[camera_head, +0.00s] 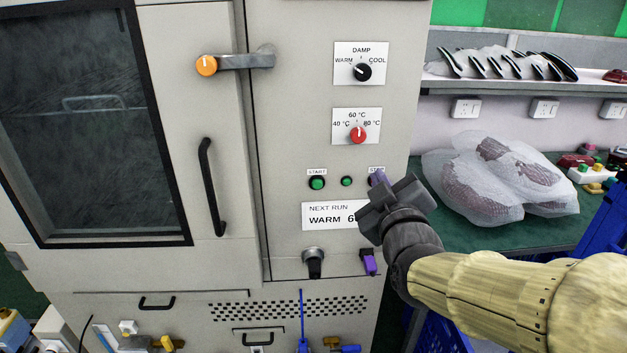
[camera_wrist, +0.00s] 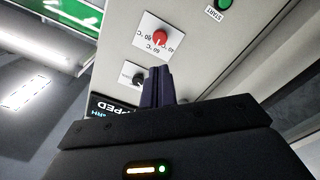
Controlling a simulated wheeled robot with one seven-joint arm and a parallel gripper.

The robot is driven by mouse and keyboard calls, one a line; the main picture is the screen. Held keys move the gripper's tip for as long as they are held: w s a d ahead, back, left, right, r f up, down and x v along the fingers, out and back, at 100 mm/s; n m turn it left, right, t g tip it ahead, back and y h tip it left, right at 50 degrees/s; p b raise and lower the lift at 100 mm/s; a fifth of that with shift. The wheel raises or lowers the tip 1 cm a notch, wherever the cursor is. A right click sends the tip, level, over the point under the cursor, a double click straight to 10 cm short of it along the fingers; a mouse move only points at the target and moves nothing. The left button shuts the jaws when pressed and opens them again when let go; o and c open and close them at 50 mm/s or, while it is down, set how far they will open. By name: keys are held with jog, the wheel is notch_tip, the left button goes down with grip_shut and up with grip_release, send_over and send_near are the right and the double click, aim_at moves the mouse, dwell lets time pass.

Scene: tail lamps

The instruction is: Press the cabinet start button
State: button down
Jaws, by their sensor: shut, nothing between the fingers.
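The start button (camera_head: 317,183) is a green round button under a START label on the cabinet's panel (camera_head: 300,130). It also shows at the top of the wrist view (camera_wrist: 223,4), upside down. My gripper (camera_head: 378,178) is right of the start button, in front of the STOP label, and covers the control below that label. In the wrist view its two dark fingers (camera_wrist: 157,87) are together with nothing between them, apart from the start button. I cannot tell whether the fingertips touch the panel.
A small green light (camera_head: 346,181) sits between start and stop. Above are a red knob (camera_head: 358,134) at 60 °C and a black damp knob (camera_head: 361,72) toward WARM. A NEXT RUN card (camera_head: 325,215) reads WARM and is partly hidden. An orange-knobbed latch (camera_head: 207,65) crosses the door edge.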

dwell(0.4)
notch_tip(320, 180, down, 14)
jog(key=s+f+m+g, duration=0.1)
jog(key=s+m+g, duration=0.15)
jog(key=g, duration=0.45)
jog(key=s+f+m+g, duration=0.5)
jog(key=s+f+g, duration=0.3)
jog(key=f, duration=0.3)
jog(key=shift+s+m, duration=0.35)
jog(key=shift+s, duration=0.35)
jog(key=shift+a+f, duration=0.15)
jog(key=shift+a, duration=0.1)
